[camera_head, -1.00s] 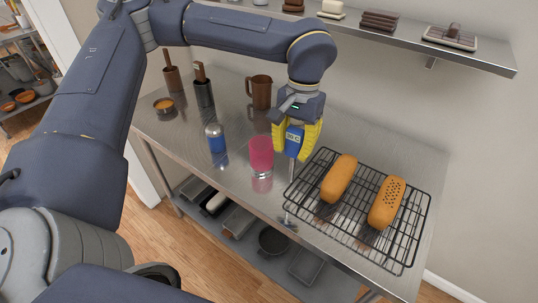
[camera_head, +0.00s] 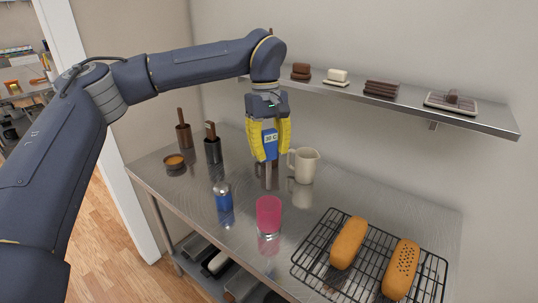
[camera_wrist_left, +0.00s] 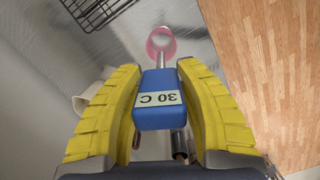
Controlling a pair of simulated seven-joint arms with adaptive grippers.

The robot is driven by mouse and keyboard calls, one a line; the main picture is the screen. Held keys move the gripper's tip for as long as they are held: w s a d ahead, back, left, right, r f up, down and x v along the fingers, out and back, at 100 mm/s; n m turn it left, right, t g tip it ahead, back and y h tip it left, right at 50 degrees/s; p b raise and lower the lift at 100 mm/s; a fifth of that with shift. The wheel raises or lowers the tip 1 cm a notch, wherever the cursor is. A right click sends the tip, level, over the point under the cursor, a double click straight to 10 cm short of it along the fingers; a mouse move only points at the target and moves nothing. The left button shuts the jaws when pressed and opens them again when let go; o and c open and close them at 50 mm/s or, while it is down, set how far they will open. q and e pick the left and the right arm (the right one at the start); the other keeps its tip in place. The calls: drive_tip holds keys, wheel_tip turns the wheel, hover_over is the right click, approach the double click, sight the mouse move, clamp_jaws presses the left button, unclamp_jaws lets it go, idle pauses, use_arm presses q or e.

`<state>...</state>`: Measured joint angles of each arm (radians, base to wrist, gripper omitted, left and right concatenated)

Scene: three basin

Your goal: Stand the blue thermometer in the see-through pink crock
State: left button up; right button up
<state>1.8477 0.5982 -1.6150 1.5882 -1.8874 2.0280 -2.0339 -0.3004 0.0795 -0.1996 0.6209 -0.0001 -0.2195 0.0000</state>
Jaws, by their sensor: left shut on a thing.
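The blue thermometer (camera_head: 270,143), labelled 30 C, has a blue block head and a thin metal stem. My left gripper (camera_head: 270,155) is shut on the head, its yellow fingers on either side; the stem points down. The head also shows in the left wrist view (camera_wrist_left: 158,100). The see-through pink crock (camera_head: 268,213) stands on the metal table. In the head view the stem's lower end appears just above the crock's rim. In the wrist view the stem runs toward the crock's round opening (camera_wrist_left: 160,44); exact depth cannot be told. My right gripper is not in view.
A black wire rack (camera_head: 330,260) with two loaves lies front right. Dark holders (camera_head: 213,150) and a small bowl (camera_head: 174,161) stand back left. A shelf (camera_head: 470,115) hangs above.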

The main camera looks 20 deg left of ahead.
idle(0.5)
use_arm(q)
hover_over(269, 188)
drive_tip(key=shift+w+f, duration=0.15)
drive_tip(key=shift+f, duration=2.3)
drive_tip(key=shift+f, duration=5.35)
drive_tip(key=o, duration=1.3)
drive_tip(key=shift+r, duration=0.15)
drive_tip(key=shift+w+a+r, duration=0.1)
drive_tip(key=shift+w+r, duration=0.05)
drive_tip(key=shift+r, duration=1.25)
